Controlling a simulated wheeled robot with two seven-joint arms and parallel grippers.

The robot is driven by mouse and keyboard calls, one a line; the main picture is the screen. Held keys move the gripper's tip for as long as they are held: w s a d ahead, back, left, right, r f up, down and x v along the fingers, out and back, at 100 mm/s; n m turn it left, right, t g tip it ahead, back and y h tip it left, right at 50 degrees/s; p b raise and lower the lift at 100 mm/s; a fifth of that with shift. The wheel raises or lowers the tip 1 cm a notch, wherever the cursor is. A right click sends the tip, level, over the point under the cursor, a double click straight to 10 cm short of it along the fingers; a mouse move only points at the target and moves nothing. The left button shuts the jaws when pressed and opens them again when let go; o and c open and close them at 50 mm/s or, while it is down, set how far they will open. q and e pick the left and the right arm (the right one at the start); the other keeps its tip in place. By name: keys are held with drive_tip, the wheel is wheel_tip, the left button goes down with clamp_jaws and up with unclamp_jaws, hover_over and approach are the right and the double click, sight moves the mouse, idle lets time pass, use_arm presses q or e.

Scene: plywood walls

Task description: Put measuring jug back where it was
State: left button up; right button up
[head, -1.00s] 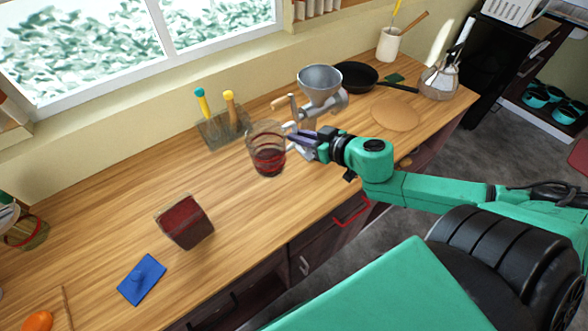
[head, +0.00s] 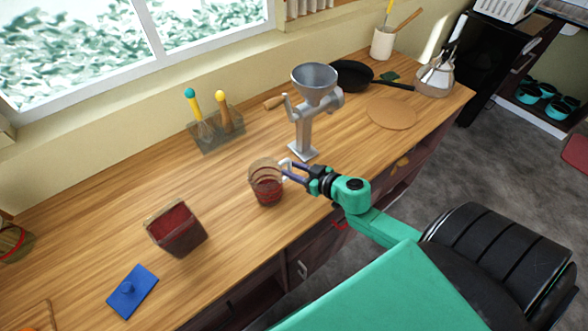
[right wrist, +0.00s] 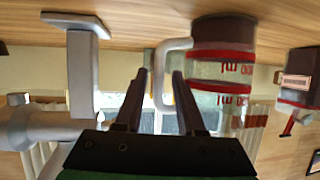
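The measuring jug (head: 266,188) is clear with red markings and has dark red contents. It is upright, at or just above the wooden counter, left of the grinder's foot. In the right wrist view, which is upside down, the jug (right wrist: 222,62) shows its light handle between the two fingers. My left gripper is not in view.
The metal grinder (head: 306,125) stands just right of the jug. An open container with red contents (head: 177,232) and a blue lid (head: 132,292) lie to the left. A utensil holder (head: 217,135) is behind. The counter between the jug and the container is clear.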

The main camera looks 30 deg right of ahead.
drive_tip(key=shift+r, duration=0.15)
drive_tip(key=b+v, duration=0.1)
drive_tip(key=v, duration=1.1)
drive_tip(key=shift+s, duration=0.1)
